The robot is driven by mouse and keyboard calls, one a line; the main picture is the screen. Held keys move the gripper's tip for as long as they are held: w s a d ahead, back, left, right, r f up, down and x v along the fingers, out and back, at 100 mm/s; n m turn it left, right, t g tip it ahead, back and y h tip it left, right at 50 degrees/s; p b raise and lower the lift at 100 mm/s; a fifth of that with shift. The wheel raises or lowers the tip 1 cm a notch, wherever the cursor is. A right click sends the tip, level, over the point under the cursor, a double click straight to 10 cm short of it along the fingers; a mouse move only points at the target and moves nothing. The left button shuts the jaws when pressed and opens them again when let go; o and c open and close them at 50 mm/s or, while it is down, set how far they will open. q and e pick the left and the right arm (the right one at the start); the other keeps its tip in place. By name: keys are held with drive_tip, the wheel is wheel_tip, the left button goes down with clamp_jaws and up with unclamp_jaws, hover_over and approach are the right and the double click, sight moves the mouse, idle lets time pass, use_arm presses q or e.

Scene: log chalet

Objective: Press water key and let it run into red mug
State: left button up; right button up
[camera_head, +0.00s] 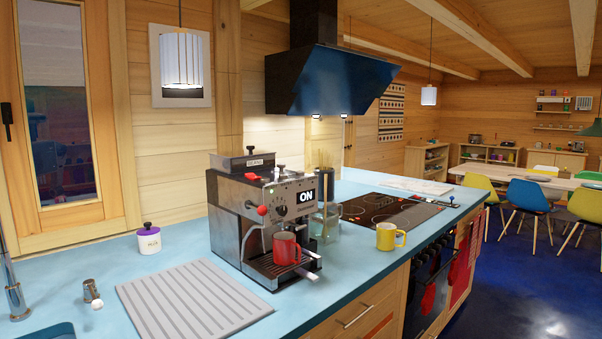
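A black and steel coffee machine (235,214) stands on the light blue counter. Its front display reads ON. The red mug (286,250) stands upright on the machine's drip tray (262,262), below the front panel. Small knobs and keys show on the front panel, but I cannot tell which one is the water key. A red-knobbed lever (262,211) is at the machine's left front edge. I cannot see any water running or the inside of the mug. Neither of my grippers is in view.
A yellow mug (386,237) stands on the counter right of the machine, near a black cooktop (385,210). A grey ridged mat (185,300) lies left of the machine. A white jar with purple lid (149,240) stands behind it. A blue range hood (335,80) hangs above.

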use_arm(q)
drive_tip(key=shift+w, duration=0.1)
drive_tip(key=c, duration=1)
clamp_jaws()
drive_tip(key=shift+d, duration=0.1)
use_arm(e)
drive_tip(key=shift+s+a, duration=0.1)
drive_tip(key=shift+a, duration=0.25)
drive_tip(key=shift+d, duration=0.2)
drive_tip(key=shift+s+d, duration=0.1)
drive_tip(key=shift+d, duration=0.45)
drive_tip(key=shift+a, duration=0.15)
